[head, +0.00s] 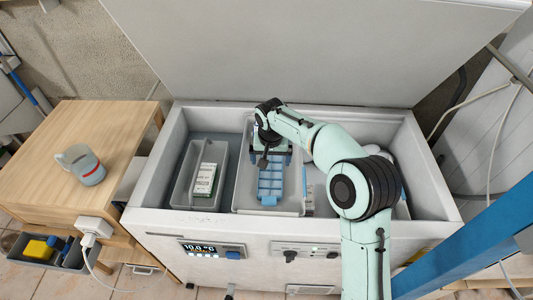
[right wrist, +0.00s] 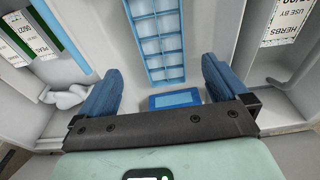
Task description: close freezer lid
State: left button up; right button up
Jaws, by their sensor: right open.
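The freezer lid (head: 300,50) is a large pale grey panel standing open behind the white chest freezer (head: 260,228). My right arm reaches over the freezer's front. My right gripper (head: 270,158) is inside the opening, above the far end of a light blue ice tray (head: 270,188), well apart from the lid. In the right wrist view its two blue fingers (right wrist: 161,88) are spread and empty, with the ice tray (right wrist: 160,40) beyond them. A small blue item (right wrist: 175,99) lies between the fingers there. My left gripper is not in view.
A grey bin (head: 181,178) holds a white-labelled packet (head: 204,180). The front panel carries a display (head: 203,250). A wooden table (head: 70,150) with a mug (head: 82,165) stands at the left. A blue beam (head: 480,235) crosses at the lower right.

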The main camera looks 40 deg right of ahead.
aim_at(384, 53)
jog(key=k+j, duration=0.75)
jog(key=j, duration=0.2)
